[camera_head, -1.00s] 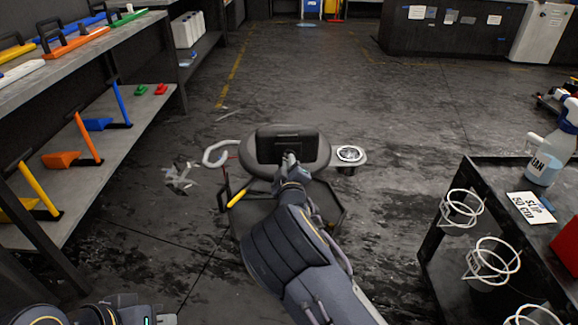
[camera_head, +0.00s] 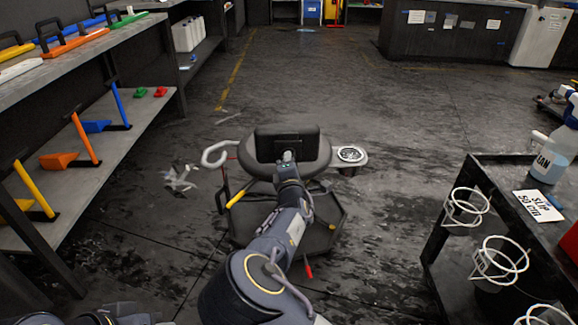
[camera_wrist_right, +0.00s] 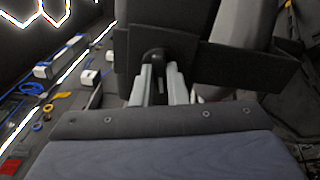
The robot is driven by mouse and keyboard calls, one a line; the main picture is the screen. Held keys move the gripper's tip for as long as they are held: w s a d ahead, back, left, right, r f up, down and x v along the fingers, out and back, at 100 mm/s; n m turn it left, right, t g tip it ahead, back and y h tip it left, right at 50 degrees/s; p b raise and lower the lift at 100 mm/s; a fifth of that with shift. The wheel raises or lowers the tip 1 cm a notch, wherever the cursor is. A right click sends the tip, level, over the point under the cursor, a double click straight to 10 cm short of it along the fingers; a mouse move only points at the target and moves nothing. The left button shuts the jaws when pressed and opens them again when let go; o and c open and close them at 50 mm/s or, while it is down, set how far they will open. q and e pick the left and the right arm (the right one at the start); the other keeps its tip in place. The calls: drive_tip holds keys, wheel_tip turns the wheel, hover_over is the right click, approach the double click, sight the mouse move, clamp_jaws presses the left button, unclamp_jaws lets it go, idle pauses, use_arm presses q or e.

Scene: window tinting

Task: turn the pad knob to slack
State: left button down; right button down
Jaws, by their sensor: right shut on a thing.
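A dark rolling stool with a round seat (camera_head: 318,160) and an upright pad (camera_head: 268,133) stands in the middle of the floor. My right gripper (camera_head: 287,156) reaches to the near face of the pad. In the right wrist view, its two pale fingers (camera_wrist_right: 160,88) are shut on a small dark knob (camera_wrist_right: 154,55) at the pad's bracket. The knob is mostly hidden by the fingers, so its turn cannot be read. My left gripper (camera_head: 130,312) shows only partly at the bottom left edge, and its fingers are not clear.
The stool carries a hooked white holder (camera_head: 214,153), a dish (camera_head: 350,155), a yellow handle (camera_head: 236,199) and a red-tipped lever (camera_head: 308,270). A black cart (camera_head: 470,170) with wire rings stands at right, shelves (camera_head: 75,180) at left.

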drive_tip(key=n+b, duration=0.2)
drive_tip(key=n, duration=0.3)
drive_tip(key=shift+b, duration=0.3)
idle(0.4)
drive_tip(key=c, duration=1.4)
unclamp_jaws()
drive_tip(key=shift+c, duration=0.2)
drive_tip(key=shift+s, duration=0.1)
drive_tip(key=s+p, duration=0.2)
drive_tip(key=s, duration=0.5)
drive_tip(key=shift+s+d, duration=0.2)
drive_tip(key=shift+s, duration=0.15)
